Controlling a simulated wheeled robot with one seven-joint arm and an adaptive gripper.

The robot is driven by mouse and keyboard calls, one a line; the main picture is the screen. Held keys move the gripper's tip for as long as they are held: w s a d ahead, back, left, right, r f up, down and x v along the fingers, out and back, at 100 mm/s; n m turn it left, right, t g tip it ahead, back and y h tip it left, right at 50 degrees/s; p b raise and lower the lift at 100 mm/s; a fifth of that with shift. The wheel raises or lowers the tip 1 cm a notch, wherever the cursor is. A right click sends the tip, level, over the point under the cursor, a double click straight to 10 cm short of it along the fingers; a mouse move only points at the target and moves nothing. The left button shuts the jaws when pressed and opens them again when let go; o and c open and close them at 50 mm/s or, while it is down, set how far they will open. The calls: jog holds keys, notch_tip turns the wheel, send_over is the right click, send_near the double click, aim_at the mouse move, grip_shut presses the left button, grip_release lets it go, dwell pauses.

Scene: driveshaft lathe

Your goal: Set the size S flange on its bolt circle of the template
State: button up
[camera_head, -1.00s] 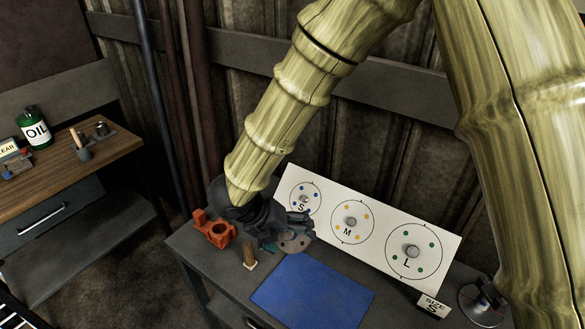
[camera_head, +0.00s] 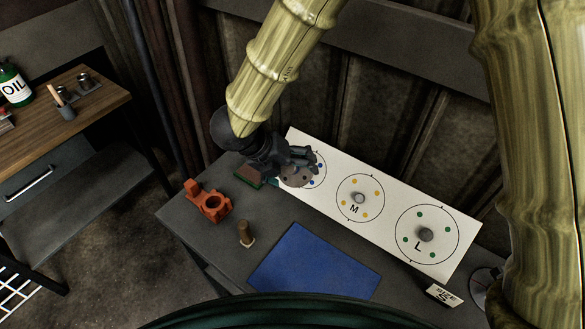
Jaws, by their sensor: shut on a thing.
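The white template board (camera_head: 395,232) lies along the back of the grey bench, with the circles M and L in full view. The S circle (camera_head: 320,165) at its left end is mostly covered, with a few blue dots showing at its edge. My gripper (camera_head: 300,160) is over that end, shut on a round grey-brown flange (camera_head: 296,176) with dark holes. The flange covers much of the S circle. I cannot tell whether it touches the board or is seated on the peg.
A blue mat (camera_head: 315,262) lies in front of the template. An orange fixture (camera_head: 208,202), a brown peg on a small base (camera_head: 245,233) and a dark green-and-brown block (camera_head: 249,175) are at the left. A wooden-topped cabinet (camera_head: 60,115) stands further left.

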aim_at(302, 171)
jog(key=shift+s+d+f, duration=0.15)
jog(key=shift+s, duration=0.05)
jog(key=shift+w+d+f+b, duration=0.5)
jog(key=shift+w+f+b, duration=0.15)
jog(key=shift+w+f, duration=0.2)
jog(key=shift+w+d+f+b, duration=0.5)
jog(key=shift+w+f+b, duration=0.15)
jog(key=shift+f, duration=0.25)
jog(key=shift+w+d+f, duration=0.45)
jog(key=shift+w+f, duration=0.2)
jog(key=shift+f, duration=0.1)
dwell(1.6)
jog(key=o, duration=1.8)
jog(key=v, duration=1.2)
jog(key=shift+s, duration=0.1)
